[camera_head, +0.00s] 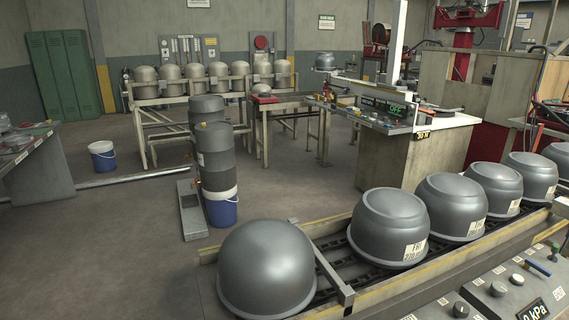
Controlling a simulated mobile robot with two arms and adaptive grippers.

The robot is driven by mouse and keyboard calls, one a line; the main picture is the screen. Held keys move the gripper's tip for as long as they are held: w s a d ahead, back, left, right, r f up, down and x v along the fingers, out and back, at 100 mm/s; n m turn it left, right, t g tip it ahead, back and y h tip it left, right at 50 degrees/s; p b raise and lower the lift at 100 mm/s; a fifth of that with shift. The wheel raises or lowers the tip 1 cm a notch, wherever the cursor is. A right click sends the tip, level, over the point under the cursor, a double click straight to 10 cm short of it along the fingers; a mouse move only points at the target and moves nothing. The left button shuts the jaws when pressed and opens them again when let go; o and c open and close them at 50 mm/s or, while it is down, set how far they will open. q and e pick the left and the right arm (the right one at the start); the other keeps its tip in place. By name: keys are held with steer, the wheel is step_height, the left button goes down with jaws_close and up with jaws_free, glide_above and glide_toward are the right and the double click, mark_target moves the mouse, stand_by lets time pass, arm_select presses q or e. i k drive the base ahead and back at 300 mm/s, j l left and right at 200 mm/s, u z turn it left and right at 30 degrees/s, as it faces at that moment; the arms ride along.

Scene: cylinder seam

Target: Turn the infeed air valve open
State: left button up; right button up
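A grey control panel (505,295) fills the lower right corner. It carries several round metal knobs, one of them at the front left (461,309), and a small blue lever (538,268) that lies slanted near the back. The panel labels are too small to read, so I cannot tell for sure which control is the infeed air valve; the blue lever looks like a valve handle. Neither of my grippers shows in this view.
Dark drums (214,157), a blue bucket (221,210) and a workbench (412,157) stand farther back.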

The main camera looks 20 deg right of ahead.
mark_target(528, 262)
steer(key=l, duration=1.95)
steer(key=l+z, duration=0.3)
steer(key=l, duration=0.15)
steer(key=i+l+z, duration=0.15)
steer(key=l+z, duration=0.2)
steer(key=l, duration=0.15)
